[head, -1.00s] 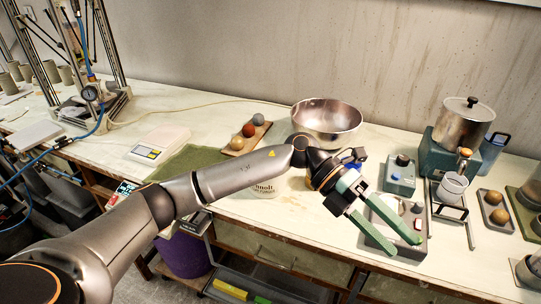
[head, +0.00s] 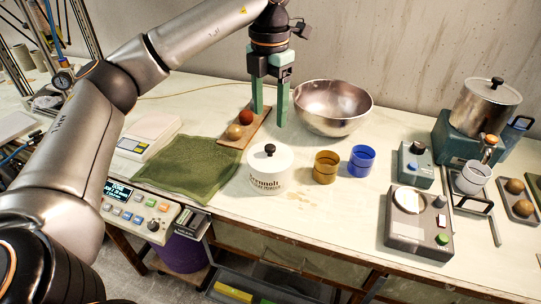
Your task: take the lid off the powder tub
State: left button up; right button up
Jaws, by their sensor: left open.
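The powder tub (head: 268,180) is white with dark lettering and stands on the worktable near its front edge. Its white lid (head: 270,160) with a round black knob (head: 270,150) sits on top of it. My left gripper (head: 269,118) has green fingers pointing down. It is open and empty, and shows behind the tub in the picture, close to the wooden board and the metal bowl. My right gripper is not in view.
A wooden board (head: 235,141) with clay balls lies beside the left gripper, and a steel bowl (head: 332,104) stands to its right. An amber cup (head: 326,167) and a blue cup (head: 361,161) stand right of the tub. A green cloth (head: 187,168) lies to its left.

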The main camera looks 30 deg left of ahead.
aim_at(270, 146)
pick_arm(q)
notch_tip(270, 146, down, 9)
jog(key=shift+r, duration=0.2)
grip_shut()
dwell(0.7)
